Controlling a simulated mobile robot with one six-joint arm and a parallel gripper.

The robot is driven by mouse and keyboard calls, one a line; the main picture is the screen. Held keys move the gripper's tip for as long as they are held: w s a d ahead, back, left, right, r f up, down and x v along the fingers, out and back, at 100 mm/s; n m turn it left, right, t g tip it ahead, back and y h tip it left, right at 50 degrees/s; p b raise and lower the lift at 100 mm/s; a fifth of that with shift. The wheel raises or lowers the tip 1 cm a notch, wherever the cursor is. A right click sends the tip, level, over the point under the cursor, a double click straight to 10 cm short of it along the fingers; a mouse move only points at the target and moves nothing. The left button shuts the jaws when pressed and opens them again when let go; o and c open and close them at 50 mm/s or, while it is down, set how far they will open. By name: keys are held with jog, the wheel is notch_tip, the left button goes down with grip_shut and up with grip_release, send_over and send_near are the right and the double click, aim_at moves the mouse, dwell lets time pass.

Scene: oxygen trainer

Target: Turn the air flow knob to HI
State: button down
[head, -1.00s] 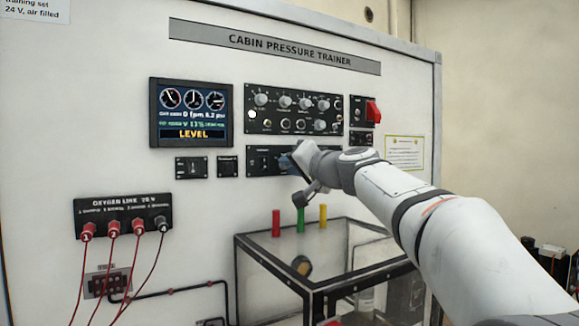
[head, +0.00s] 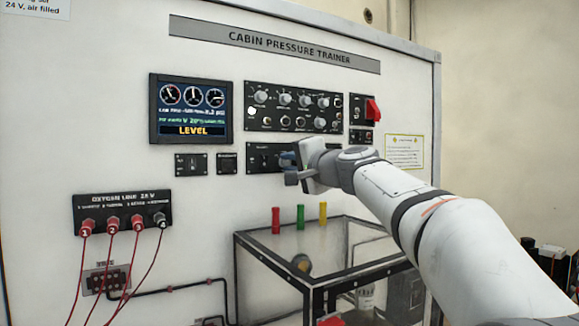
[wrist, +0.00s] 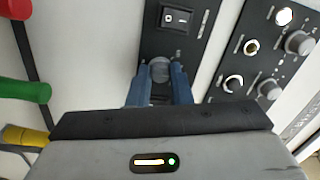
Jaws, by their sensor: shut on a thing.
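A grey round knob (wrist: 159,69) sits on the lower black panel (head: 262,157) of the trainer. My gripper's blue fingers (wrist: 158,84) are shut on this knob, one on each side, in the wrist view. In the head view my gripper (head: 288,160) is at the lower panel, and my wrist hides the knob and the panel's right part. I cannot read the label or setting marks around the knob, so its position is unclear. A black rocker switch (wrist: 177,17) is beside the knob on the same panel.
The upper panel (head: 292,107) carries several knobs close by. A red guarded switch (head: 373,110) is at its right. Below are red, green (head: 300,215) and yellow posts above a clear-sided box (head: 330,250). A display (head: 190,110) reads LEVEL. Red leads hang at lower left.

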jog(key=m, duration=0.5)
jog(key=shift+f+m, duration=0.2)
jog(key=shift+m, duration=0.2)
jog(key=m+p, duration=0.1)
jog(key=m, duration=0.4)
jog(key=shift+f, duration=0.1)
jog(key=shift+f+m, duration=0.1)
jog(key=shift+m, duration=0.2)
jog(key=c, duration=1.7)
grip_release()
jog(key=o, duration=0.4)
jog(key=shift+s+r+t, duration=0.1)
jog(key=shift+r+t, duration=0.15)
jog(key=shift+t, duration=0.05)
jog(key=shift+s, duration=0.1)
jog(key=b+v, duration=0.1)
jog(key=v, duration=0.6)
jog(key=shift+s+d+b, duration=0.2)
jog(key=shift+s+b, duration=0.05)
jog(key=shift+b, duration=0.05)
